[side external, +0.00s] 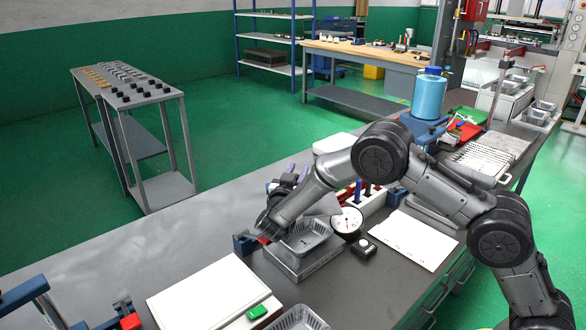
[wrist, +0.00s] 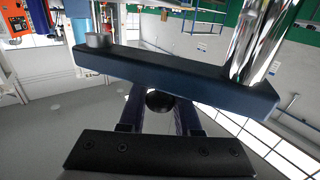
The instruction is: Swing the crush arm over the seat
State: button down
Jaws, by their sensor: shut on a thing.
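The crush arm (wrist: 180,75) is a dark blue bar across the wrist view, with a chrome post (wrist: 258,40) at its right end and a grey round piece at its left end. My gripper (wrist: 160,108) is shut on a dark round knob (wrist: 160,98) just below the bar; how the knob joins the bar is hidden. In the side view, my arm's end is left of a foil tray (side external: 306,236), which sits on a grey block (side external: 312,264). I cannot make out the crush arm clearly there, and the seat cannot be identified with certainty.
A dial gauge (side external: 347,222) and a small black box (side external: 365,246) stand right of the block. A white board (side external: 205,297) with a green piece (side external: 257,312) lies front left. Another foil tray (side external: 298,319) is at the front. The left bench surface is mostly clear.

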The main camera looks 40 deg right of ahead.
jog(key=m+g+h, duration=0.1)
jog(key=g, duration=0.1)
jog(key=s+m+g, duration=0.1)
jog(key=m+g, duration=0.1)
jog(key=s+a+m+g+h, duration=0.1)
jog(key=g, duration=0.1)
jog(key=shift+s+h, duration=0.25)
jog(key=shift+h, duration=0.05)
jog(key=shift+s+a+m+g, duration=0.3)
jog(key=shift+m+g, duration=0.45)
jog(key=shift+g, duration=0.35)
jog(key=shift+s+a+m+g, duration=0.3)
jog(key=shift+m+g, duration=0.4)
jog(key=shift+g, duration=0.4)
jog(key=shift+s+a+m+g, duration=0.2)
jog(key=shift+s+m+g, duration=0.1)
jog(key=shift+m+g, duration=0.65)
jog(key=c, duration=0.6)
grip_release()
jog(key=shift+c, duration=0.2)
jog(key=shift+d+n+t, duration=0.1)
jog(key=shift+n+t, duration=0.15)
jog(key=shift+n, duration=0.15)
